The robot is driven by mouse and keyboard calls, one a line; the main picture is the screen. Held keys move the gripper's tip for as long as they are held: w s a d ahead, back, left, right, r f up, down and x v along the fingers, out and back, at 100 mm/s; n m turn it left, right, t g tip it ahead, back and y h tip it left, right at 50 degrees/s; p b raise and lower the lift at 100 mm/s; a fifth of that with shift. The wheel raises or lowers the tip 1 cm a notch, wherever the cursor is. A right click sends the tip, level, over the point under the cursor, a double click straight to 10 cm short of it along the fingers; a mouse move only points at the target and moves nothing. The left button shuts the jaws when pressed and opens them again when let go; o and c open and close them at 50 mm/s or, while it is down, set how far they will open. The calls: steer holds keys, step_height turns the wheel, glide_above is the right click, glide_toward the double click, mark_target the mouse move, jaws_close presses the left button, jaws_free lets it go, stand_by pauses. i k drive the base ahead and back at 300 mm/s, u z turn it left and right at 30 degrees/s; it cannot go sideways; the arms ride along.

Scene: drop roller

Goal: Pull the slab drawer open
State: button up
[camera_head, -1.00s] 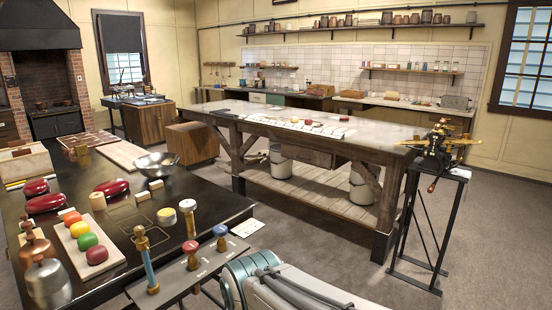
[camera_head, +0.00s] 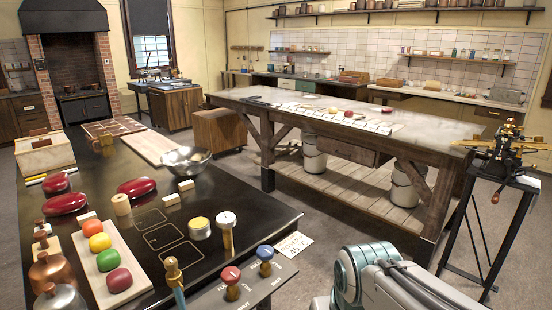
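A long workbench with a pale slab top (camera_head: 300,100) stands in the middle of the room on heavy wooden legs. A dark wooden drawer front (camera_head: 345,150) shows under its top, between the legs, in shade. It looks shut, and I cannot make out a handle. My arm's white and teal links show at the bottom edge, on the near side of the bench and apart from it. My gripper is outside the view.
A black table (camera_head: 150,215) at near left holds colored balls on a board, red oval pieces, a metal bowl (camera_head: 185,161) and knobbed levers (camera_head: 232,280). A black metal stand (camera_head: 490,225) with a brass device is at right. Grey floor (camera_head: 330,225) lies between table and bench.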

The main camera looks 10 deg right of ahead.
mark_target(365, 157)
steer(key=z, duration=0.7)
steer(key=i, duration=3.4)
steer(key=u, duration=1.05)
steer(key=i, duration=0.45)
steer(key=u, duration=0.2)
